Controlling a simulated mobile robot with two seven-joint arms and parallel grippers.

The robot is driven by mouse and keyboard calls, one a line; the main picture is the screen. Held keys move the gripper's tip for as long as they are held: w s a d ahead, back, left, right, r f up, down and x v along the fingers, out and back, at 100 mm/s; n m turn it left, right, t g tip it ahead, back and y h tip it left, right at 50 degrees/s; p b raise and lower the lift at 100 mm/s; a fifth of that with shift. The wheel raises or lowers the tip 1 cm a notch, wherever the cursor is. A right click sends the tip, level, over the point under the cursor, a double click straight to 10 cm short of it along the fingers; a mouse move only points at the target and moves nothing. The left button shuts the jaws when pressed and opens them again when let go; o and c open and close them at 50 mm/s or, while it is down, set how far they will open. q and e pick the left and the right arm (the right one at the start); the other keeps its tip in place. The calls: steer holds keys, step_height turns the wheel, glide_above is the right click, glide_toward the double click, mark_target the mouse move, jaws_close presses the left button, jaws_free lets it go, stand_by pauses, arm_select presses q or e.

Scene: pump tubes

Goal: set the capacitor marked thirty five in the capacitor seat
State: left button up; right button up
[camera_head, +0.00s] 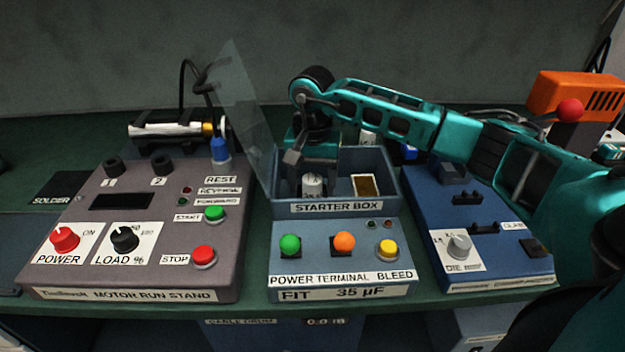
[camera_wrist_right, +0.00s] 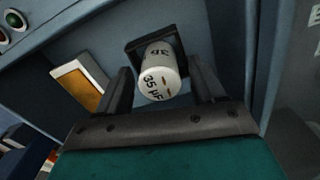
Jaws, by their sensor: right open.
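The white capacitor (camera_wrist_right: 158,72) marked 35 µF stands in a dark square seat (camera_wrist_right: 134,52) inside the open starter box (camera_head: 335,207). The head view shows it as a small white cylinder (camera_head: 313,187) in the box's left part. My right gripper (camera_head: 318,178) reaches down into the box from above. In the right wrist view its two fingers stand on either side of the capacitor, open, with gaps visible. How deep the capacitor sits in the seat is hard to tell. My left gripper is not in view.
A clear lid (camera_head: 240,115) stands raised at the box's left. A brown-gold panel (camera_head: 365,186) sits in the box's right part. The motor run stand (camera_head: 150,225) is at left, a blue tester (camera_head: 470,225) at right. An orange device (camera_head: 575,95) stands at back right.

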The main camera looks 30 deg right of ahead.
mark_target(312, 177)
step_height(312, 177, up, 12)
steer(key=shift+p, duration=0.35)
steer(key=shift+a, duration=0.1)
stand_by(0.4)
